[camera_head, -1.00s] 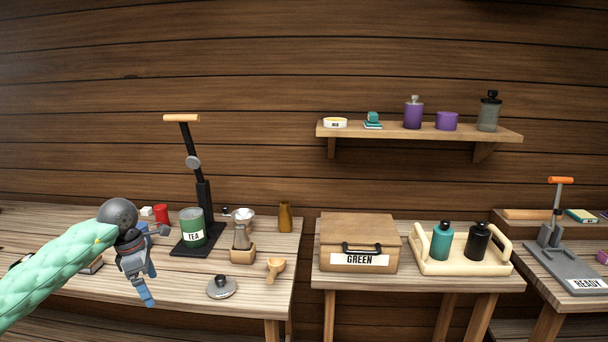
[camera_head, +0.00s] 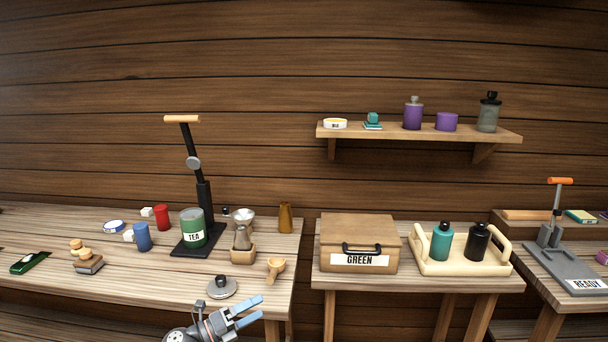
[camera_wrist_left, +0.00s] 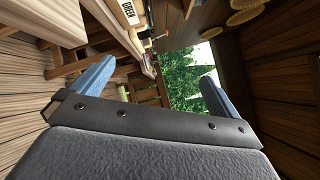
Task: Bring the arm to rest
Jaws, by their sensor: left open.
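My left gripper (camera_head: 247,312) is low in the head view, in front of the left table's front edge. Its two blue fingers are apart with nothing between them, pointing to the right. In the left wrist view its fingers (camera_wrist_left: 150,85) are also spread and empty, with the room and a bright opening beyond them. My right gripper is in neither view.
The left table (camera_head: 130,280) holds a lever press (camera_head: 203,205), a green TEA tin (camera_head: 193,228), a round metal lid (camera_head: 222,287) and several small items. A GREEN box (camera_head: 359,243) and a tray (camera_head: 462,267) stand on the middle table. A shelf (camera_head: 420,133) hangs above.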

